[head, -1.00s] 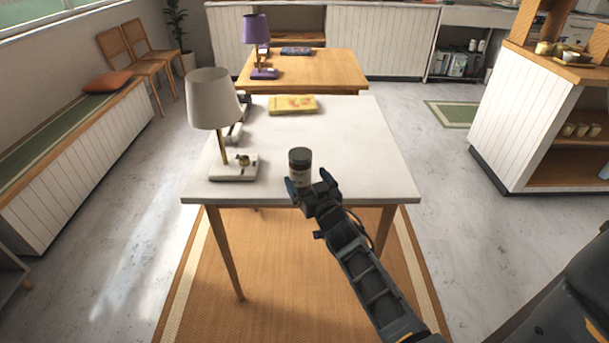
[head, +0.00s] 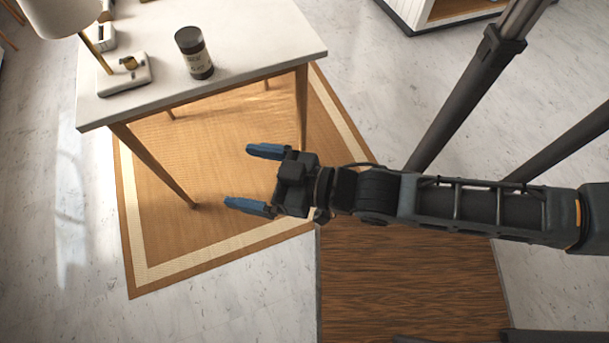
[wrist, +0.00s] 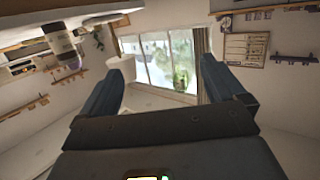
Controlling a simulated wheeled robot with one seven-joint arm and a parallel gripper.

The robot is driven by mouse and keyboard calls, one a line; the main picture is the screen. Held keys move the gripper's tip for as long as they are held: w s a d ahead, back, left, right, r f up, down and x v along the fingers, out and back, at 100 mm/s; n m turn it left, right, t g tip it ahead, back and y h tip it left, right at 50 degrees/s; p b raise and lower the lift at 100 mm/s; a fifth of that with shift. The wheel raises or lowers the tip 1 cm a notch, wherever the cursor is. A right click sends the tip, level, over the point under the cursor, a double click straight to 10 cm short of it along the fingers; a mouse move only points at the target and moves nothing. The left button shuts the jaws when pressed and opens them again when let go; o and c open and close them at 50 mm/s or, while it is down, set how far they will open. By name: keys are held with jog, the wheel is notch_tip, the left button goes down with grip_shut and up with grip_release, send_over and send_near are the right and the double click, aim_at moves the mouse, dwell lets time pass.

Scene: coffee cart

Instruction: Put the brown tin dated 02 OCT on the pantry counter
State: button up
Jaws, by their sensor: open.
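The label's date is too small to read. What looks like the same tin (wrist: 62,45) shows at the upper left of the wrist view. My gripper (head: 240,178) is open and empty, in front of the table's edge and apart from the tin. Its two blue fingers (wrist: 163,78) have nothing between them in the wrist view. I cannot tell a pantry counter in the current views.
A lamp (head: 62,14) with a white base stands left of the tin. The table legs stand on an orange mat (head: 240,135). A white shelf unit (head: 412,10) is at the top right. Pale floor (head: 400,85) lies open between it and the table.

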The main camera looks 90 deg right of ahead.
aim_at(203, 55)
jog(key=s+a+r+n+y, duration=0.35)
jog(key=s+a+r, duration=0.25)
jog(key=s+r, duration=0.3)
jog(key=w+d+f+m+h+p, duration=0.1)
jog(key=w+d+f+m+h, duration=0.55)
jog(key=w+d+f, duration=0.8)
jog(key=w+d+m+g+h, duration=0.1)
jog(key=w+d+h, duration=0.1)
jog(key=d, duration=0.6)
jog(key=w+d+r+m+h, duration=0.1)
jog(key=w+d, duration=0.3)
jog(key=d, duration=0.4)
jog(key=w+d+m+g+h+p, duration=0.1)
jog(key=w+d+h, duration=0.1)
jog(key=d, duration=0.6)
jog(key=shift+w+d+r+g+h, duration=0.25)
jog(key=shift+w+d+g+h, duration=0.05)
jog(key=shift+w, duration=0.1)
jog(key=shift+x, duration=1.2)
jog(key=shift+b+x, duration=0.55)
jog(key=shift+x, duration=2.1)
jog(key=shift+w+a, duration=0.15)
jog(key=shift+w, duration=0.05)
jog(key=shift+c, duration=0.3)
